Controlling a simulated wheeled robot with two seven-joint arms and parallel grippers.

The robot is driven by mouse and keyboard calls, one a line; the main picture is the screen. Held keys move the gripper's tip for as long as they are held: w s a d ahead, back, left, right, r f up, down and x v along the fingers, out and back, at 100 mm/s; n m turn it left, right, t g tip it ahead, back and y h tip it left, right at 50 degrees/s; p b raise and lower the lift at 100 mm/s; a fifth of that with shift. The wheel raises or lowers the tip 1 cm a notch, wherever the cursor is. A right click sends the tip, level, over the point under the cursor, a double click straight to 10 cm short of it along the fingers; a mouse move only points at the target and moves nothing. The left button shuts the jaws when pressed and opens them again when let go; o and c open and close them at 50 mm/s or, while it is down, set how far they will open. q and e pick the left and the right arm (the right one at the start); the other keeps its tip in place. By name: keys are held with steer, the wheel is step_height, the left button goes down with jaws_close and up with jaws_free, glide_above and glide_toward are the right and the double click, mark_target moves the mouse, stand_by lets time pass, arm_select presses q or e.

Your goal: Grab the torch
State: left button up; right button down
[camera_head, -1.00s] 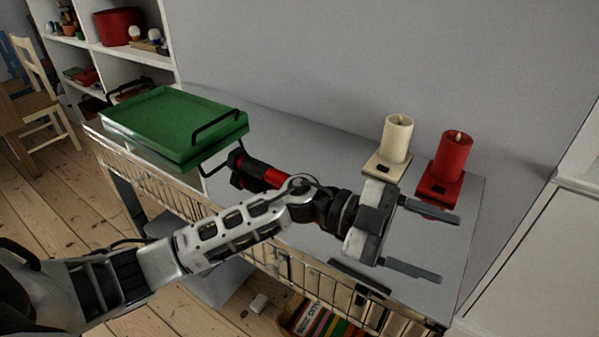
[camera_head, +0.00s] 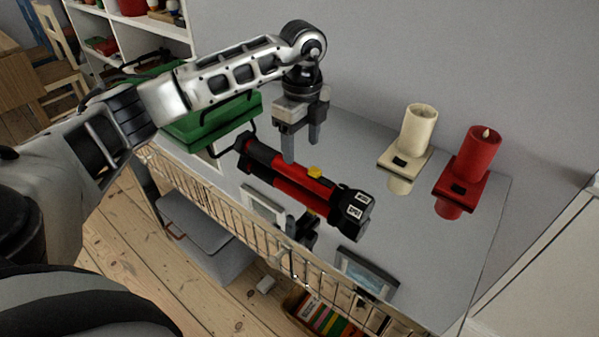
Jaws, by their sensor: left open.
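The torch (camera_head: 302,184) is red and black with a yellow button. It lies slantwise on the grey top of the cabinet, its black head toward the lower right. My left gripper (camera_head: 301,150) points down just above and behind the torch's middle, open with nothing between its fingers. One fingertip overlaps the torch's far edge in the picture; I cannot tell if they touch. My right gripper is not in view.
A green tray (camera_head: 213,124) with black handles stands left of the torch, partly behind my left arm. A cream candle (camera_head: 418,130) and a red candle (camera_head: 474,156) stand on the right. Picture frames (camera_head: 366,272) lie near the wire front rail (camera_head: 240,232).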

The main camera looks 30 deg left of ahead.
mark_target(298, 166)
arm_select(q)
step_height(298, 166, down, 3)
steer(key=shift+r, duration=0.1)
steer(key=f, duration=0.4)
steer(key=shift+s+a+f+p, duration=0.1)
steer(key=shift+s+a+p, duration=0.1)
steer(key=shift+s+p, duration=0.15)
steer(key=shift+f, duration=0.5)
steer(key=c, duration=1.2)
